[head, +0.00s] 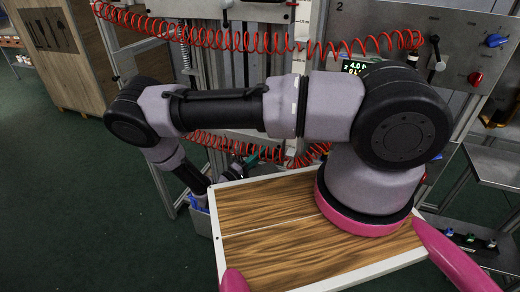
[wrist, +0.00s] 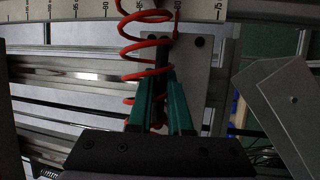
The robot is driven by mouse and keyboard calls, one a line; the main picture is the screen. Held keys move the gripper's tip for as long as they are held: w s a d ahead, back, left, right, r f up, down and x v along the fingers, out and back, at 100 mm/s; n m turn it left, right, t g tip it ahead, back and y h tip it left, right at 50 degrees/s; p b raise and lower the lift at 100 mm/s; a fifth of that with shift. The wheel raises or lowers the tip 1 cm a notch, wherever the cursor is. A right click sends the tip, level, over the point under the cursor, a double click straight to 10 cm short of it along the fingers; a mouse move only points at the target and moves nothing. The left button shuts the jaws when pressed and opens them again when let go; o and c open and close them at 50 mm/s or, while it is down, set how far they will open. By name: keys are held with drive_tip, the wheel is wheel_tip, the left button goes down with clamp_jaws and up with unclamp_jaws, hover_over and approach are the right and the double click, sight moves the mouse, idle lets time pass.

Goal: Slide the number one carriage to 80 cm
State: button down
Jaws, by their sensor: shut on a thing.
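My gripper (wrist: 161,78) has green fingers and is shut on a dark upright handle (wrist: 160,108) in the wrist view. A grey plate (wrist: 188,62) with a dark bolt lies just behind the fingertips; it appears to be part of the carriage, but no carriage number is readable. In the head view the green fingers of my gripper (head: 251,159) show low by the frame, partly hidden by my arm; the held handle cannot be made out there.
A red coiled hose (wrist: 130,48) hangs in front of the plate, close to the fingers. Metal rails (wrist: 70,72) run to the left. In the head view a panel marked 2 (head: 465,35) has levers and knobs. A wooden cabinet (head: 58,50) stands back left; green floor is clear at left.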

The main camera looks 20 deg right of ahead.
drive_tip(key=shift+s+f, duration=0.1)
drive_tip(key=shift+f, duration=0.3)
drive_tip(key=c, duration=1.1)
unclamp_jaws()
drive_tip(key=shift+o, duration=1.3)
drive_tip(key=shift+r, duration=0.1)
drive_tip(key=v, duration=1)
drive_tip(key=shift+s+a, duration=0.15)
drive_tip(key=shift+a, duration=0.2)
